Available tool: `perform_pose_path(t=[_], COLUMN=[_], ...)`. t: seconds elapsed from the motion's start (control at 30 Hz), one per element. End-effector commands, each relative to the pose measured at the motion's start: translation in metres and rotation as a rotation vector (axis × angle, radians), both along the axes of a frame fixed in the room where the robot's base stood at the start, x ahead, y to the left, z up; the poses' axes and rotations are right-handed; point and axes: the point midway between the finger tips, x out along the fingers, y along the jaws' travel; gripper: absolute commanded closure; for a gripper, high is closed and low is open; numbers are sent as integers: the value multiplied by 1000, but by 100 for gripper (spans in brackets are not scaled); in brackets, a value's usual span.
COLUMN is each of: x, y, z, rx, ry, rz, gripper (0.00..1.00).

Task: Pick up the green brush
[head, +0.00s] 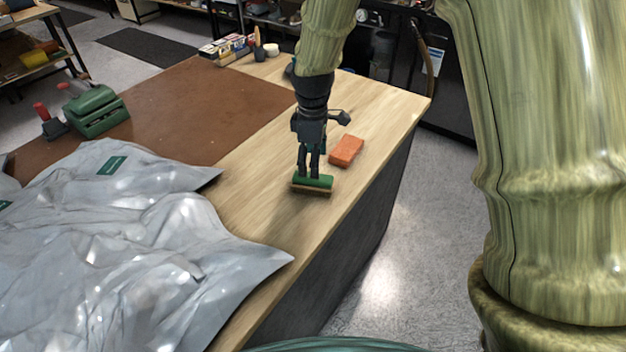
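The green brush (319,183) lies on the light wooden part of the workbench, near its right side. It has a green top and a brown lower edge. My gripper (308,175) points straight down at the brush, with its fingertips at the green top. A narrow gap shows between the fingers. The fingers hide part of the brush, and I cannot tell whether they grip it or only stand at it. The brush appears to rest on the bench.
An orange block (347,151) lies close to the right of my gripper. Crumpled grey plastic bags (130,250) cover the front left. A green tool (95,110) stands on the brown mat (190,110). Small boxes (226,47) stand at the back. The bench edge is close on the right.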

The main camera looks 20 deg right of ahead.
Motion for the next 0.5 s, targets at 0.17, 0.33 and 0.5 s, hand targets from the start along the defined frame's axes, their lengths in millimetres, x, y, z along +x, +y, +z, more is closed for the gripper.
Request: perform_pose_path(t=[0.17, 0.33, 0.5], x=[3, 3, 2], y=[-1, -2, -4], z=[-18, -23, -34], rx=[-1, -1, -1], ry=[5, 5, 7], rz=[-1, -3, -3], gripper=[32, 32, 32])
